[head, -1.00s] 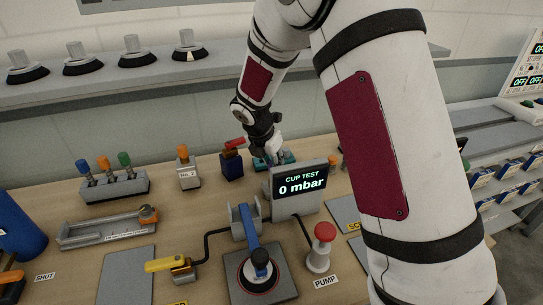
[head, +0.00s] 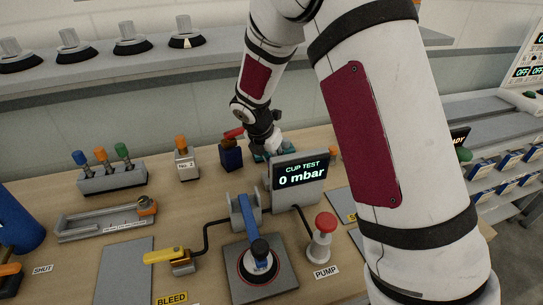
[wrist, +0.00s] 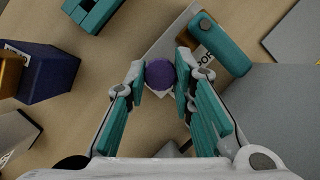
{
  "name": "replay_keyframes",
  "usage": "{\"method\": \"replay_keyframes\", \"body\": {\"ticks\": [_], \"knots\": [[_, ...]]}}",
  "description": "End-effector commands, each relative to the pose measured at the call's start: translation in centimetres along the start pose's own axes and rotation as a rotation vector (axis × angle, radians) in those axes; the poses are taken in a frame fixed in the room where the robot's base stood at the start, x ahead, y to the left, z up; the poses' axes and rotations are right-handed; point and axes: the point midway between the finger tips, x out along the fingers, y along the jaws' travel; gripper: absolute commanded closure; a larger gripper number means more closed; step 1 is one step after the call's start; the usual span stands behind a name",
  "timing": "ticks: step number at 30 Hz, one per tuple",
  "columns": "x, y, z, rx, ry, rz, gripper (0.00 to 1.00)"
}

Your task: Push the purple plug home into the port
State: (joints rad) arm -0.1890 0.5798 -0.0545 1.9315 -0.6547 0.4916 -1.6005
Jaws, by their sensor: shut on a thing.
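The purple plug (wrist: 159,74) is between the fingertips of my gripper (wrist: 160,80) in the wrist view, seen from its round end. My gripper is shut on it, one teal-padded finger on each side. A pale block with a partly hidden label (wrist: 166,40) lies just beyond and under the plug; it seems to be the port. The opening is hidden, so I cannot tell how deep the plug sits. In the head view my gripper (head: 271,146) is low behind the cup test display, and the plug is not visible there.
A teal rounded bar (wrist: 219,45) is close to the right finger. A dark blue block (head: 231,155) stands left of my gripper. The cup test display (head: 299,176), reading 0 mbar, stands in front. Bare bench lies between the blue block and the gripper in the wrist view.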

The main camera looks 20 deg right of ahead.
Motion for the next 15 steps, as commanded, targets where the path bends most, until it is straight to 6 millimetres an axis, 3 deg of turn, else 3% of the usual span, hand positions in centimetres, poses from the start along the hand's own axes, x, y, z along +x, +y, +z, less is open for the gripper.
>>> {"method": "replay_keyframes", "body": {"ticks": [11,12,15], "knots": [[1.2,0.0,-0.5,-0.001,0.001,0.0,1.0],[1.2,0.0,-0.5,0.0,0.0,0.0,0.75],[1.2,0.0,-0.5,0.0,0.0,0.0,0.54]]}}
